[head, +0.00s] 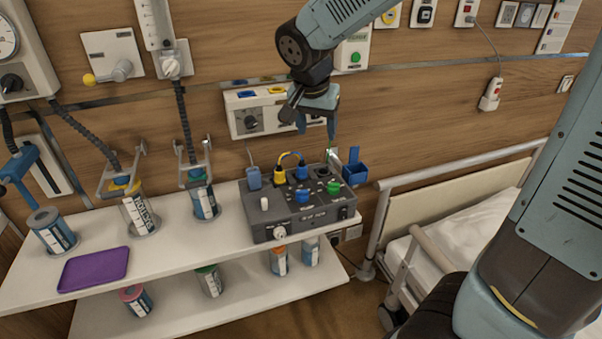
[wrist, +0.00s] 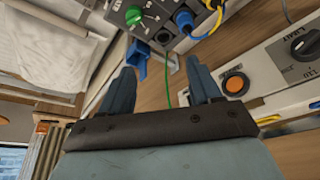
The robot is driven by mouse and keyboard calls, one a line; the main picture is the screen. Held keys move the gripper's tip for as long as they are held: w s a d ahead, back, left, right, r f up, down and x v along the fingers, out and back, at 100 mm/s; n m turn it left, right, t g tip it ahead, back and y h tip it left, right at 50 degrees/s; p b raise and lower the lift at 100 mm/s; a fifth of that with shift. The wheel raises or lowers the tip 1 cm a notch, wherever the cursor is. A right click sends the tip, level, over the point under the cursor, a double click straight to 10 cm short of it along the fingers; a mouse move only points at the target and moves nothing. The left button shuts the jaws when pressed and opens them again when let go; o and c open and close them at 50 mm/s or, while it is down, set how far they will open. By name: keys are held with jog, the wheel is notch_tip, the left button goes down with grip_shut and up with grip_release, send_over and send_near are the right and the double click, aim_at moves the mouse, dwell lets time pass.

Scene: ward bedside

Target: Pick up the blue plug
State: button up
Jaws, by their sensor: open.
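The blue plug (head: 302,172) stands upright in the back part of the grey control box (head: 268,228), just right of a yellow plug (head: 280,176). A cable loops between them. In the wrist view the blue plug (wrist: 184,20) is near the top edge, beyond the right finger. My gripper (head: 316,122) is open and empty, pointing down, above and slightly right of the plug, apart from it. In the wrist view my gripper (wrist: 160,74) has nothing between its fingers but wall and a thin green cable behind.
A blue holder (head: 355,172) is right of the box, and a grey-blue plug (head: 254,178) sits at its left. Blue and green knobs (head: 333,188) are on its top. A wall panel (head: 243,102) is behind. A purple tray (head: 93,270) lies left; a bed rail (head: 378,222) is right.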

send_near(301, 165)
notch_tip(301, 165, up, 3)
jog(key=s, duration=0.2)
jog(key=a, duration=0.2)
jog(key=shift+m+h, duration=0.3)
jog(key=shift+m, duration=0.1)
jog(key=x, duration=0.9)
jog(key=shift+w+d+r, duration=0.1)
jog(key=shift+w+d, duration=0.1)
jog(key=shift+w+x, duration=0.1)
jog(key=shift+x, duration=1.25)
jog(key=shift+w+x, duration=0.15)
jog(key=shift+x, duration=1.2)
jog(key=shift+d+r, duration=0.15)
jog(key=c, duration=1.1)
